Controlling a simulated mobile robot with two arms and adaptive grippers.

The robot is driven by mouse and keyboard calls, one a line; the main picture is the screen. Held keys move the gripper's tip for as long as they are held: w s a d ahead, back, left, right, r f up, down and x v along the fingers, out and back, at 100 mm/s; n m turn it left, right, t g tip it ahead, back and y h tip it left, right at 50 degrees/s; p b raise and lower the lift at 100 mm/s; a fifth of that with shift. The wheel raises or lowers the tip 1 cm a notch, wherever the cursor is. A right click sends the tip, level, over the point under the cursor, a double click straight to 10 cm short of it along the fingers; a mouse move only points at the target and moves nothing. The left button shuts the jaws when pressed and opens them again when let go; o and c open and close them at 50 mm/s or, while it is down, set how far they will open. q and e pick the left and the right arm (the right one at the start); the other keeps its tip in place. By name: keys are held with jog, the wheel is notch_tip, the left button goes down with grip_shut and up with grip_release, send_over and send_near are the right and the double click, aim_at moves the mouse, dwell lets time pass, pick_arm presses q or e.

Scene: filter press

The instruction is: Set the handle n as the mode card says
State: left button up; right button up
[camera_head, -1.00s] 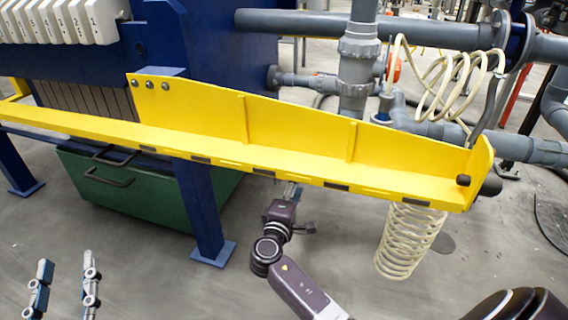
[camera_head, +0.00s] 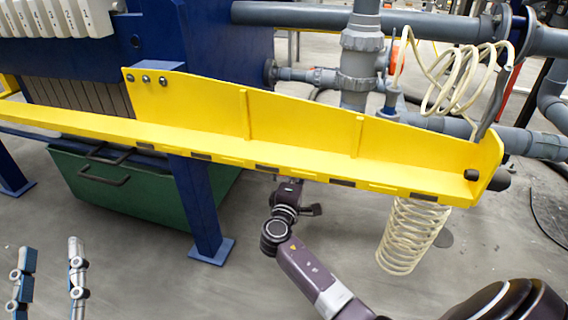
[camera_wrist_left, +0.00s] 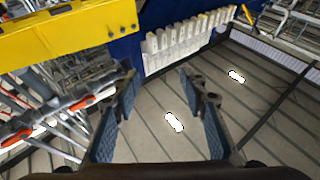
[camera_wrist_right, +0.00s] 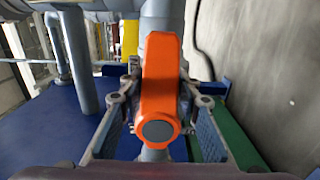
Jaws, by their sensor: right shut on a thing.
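An orange handle (camera_wrist_right: 161,75) with a dark round end fills the middle of the right wrist view. My right gripper (camera_wrist_right: 158,105) is shut on it, one finger on each side. In the head view my right arm reaches beneath the yellow beam, and its gripper is hidden there. My left gripper (camera_head: 49,268) is open and empty at the lower left of the head view. Its spread fingers also show in the left wrist view (camera_wrist_left: 160,90). No mode card is readable, and I see no letter on the held handle.
The long yellow beam (camera_head: 300,140) crosses the head view. A blue post (camera_head: 200,210) and a green bin (camera_head: 130,195) stand below it. Grey pipes (camera_head: 360,60) and a coiled hose (camera_head: 410,235) are at right. White numbered plates (camera_head: 60,18) hang at upper left. Other orange-red handles (camera_wrist_left: 82,103) show in the left wrist view.

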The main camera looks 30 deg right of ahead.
grip_shut()
